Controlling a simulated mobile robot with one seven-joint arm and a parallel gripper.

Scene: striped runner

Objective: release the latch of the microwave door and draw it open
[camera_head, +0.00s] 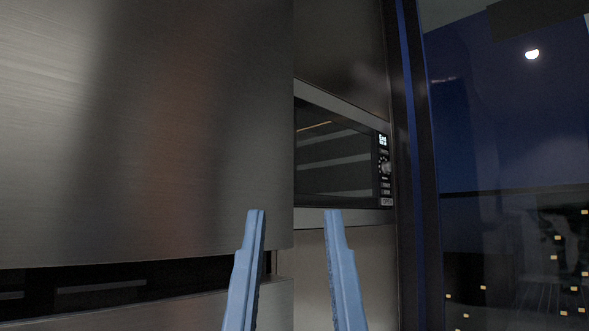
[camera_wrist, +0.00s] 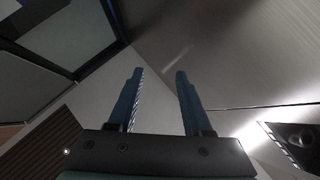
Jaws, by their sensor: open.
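The microwave (camera_head: 345,208) is built into the wall right of centre in the head view. Its dark glass door (camera_head: 335,160) looks shut, and a control panel (camera_head: 385,165) with a lit display, a dial and buttons is at its right end. Its left part is hidden behind a large steel panel. My gripper (camera_head: 294,214) is open, with two blue fingers pointing up, below and nearer than the microwave in the picture. Nothing is between the fingers. In the wrist view my gripper (camera_wrist: 158,73) is also open and empty. I cannot make out the microwave for certain there.
The brushed steel panel (camera_head: 140,130) fills the left of the head view, with a dark gap (camera_head: 130,285) under it. A tall dark window (camera_head: 510,130) stands at the right. In the wrist view a brown striped runner (camera_wrist: 45,150) lies at lower left.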

